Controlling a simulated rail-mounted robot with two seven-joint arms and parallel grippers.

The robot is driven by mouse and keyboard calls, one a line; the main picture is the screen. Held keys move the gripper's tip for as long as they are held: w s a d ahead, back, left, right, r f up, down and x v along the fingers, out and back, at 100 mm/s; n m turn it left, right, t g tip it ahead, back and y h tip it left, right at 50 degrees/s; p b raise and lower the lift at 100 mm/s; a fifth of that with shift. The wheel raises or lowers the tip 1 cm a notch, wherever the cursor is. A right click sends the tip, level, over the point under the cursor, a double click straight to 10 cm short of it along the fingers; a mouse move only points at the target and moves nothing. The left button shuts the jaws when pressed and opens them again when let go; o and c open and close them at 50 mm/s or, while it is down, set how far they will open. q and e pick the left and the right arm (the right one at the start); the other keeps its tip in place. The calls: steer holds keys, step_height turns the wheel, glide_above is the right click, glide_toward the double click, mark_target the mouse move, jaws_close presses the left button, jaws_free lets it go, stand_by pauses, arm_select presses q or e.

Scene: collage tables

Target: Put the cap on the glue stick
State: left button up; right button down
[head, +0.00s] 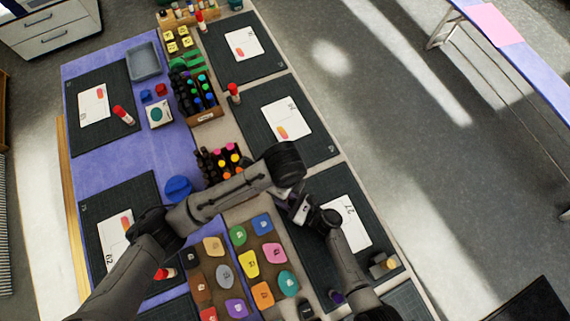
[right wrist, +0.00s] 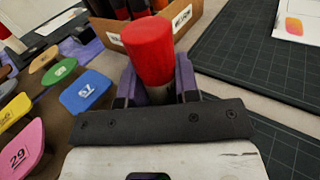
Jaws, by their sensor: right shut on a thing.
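My right gripper (right wrist: 160,88) is shut on a glue stick with a red cylinder at its upper end (right wrist: 150,50). A pale grey part shows below the red, between the purple fingers; I cannot tell whether the red is a seated cap. In the head view the right gripper (head: 287,195) is over the right side of the table, and the held stick is hidden by the arms. My left arm reaches across to the same spot, its wrist above; its gripper's fingers are hidden. Other red-topped sticks stand at the centre (head: 234,90) and top; one lies on the left mat (head: 123,114).
A marker rack (right wrist: 178,22) is just beyond the held stick. Numbered coloured tiles (head: 250,263) lie left of the right gripper. Dark mats with cards line both sides, one under a card marked 27 (head: 345,225). A blue round thing (head: 178,187) and a grey tray (head: 144,62) are farther left.

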steer(key=c, duration=0.8)
jaws_free()
steer(key=shift+d, duration=0.1)
steer(key=v, duration=1.2)
steer(key=shift+b, duration=0.3)
